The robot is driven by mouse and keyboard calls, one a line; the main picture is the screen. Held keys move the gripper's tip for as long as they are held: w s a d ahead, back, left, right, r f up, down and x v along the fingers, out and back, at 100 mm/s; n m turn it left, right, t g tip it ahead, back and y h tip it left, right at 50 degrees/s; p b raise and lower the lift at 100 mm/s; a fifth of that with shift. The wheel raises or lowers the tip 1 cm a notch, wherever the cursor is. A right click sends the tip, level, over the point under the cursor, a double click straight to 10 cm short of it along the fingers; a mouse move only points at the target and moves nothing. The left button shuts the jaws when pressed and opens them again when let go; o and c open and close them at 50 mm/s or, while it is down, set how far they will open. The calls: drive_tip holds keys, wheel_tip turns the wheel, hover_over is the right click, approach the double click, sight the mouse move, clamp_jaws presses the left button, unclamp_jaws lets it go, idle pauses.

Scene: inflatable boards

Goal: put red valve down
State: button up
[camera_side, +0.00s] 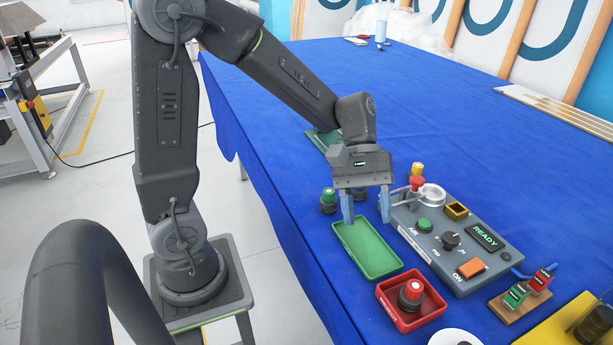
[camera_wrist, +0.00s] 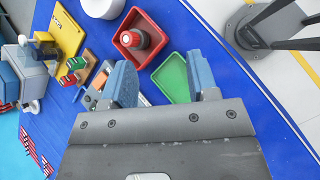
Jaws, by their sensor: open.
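The red valve (camera_side: 411,292), a dark round body with a red cap, stands upright in the red tray (camera_side: 384,296) near the front of the table. In the wrist view the red valve (camera_wrist: 135,39) sits inside the red tray (camera_wrist: 152,53), beyond my fingers. My gripper (camera_side: 366,212) is open and empty, with its fingers pointing down over the far end of the green tray (camera_side: 368,250). It is behind and apart from the red valve. In the wrist view my gripper (camera_wrist: 162,82) shows a wide gap between its blue fingers.
The green tray is empty. A grey control box (camera_side: 440,243) with a READY display stands to its right. A green-capped valve (camera_side: 328,200) and a yellow-capped valve (camera_side: 417,169) stand nearby. Red and green connectors (camera_side: 528,289) sit at right. The blue table (camera_side: 430,100) is clear farther back.

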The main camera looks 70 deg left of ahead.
drive_tip(key=s+a+r+m+t+y, duration=0.5)
drive_tip(key=s+r+m+t+y, duration=0.1)
drive_tip(key=s+m+t+y, duration=0.2)
drive_tip(key=shift+s+r+m, duration=0.3)
drive_tip(key=shift+s+m, duration=0.5)
drive_tip(key=shift+s, duration=0.1)
idle(0.4)
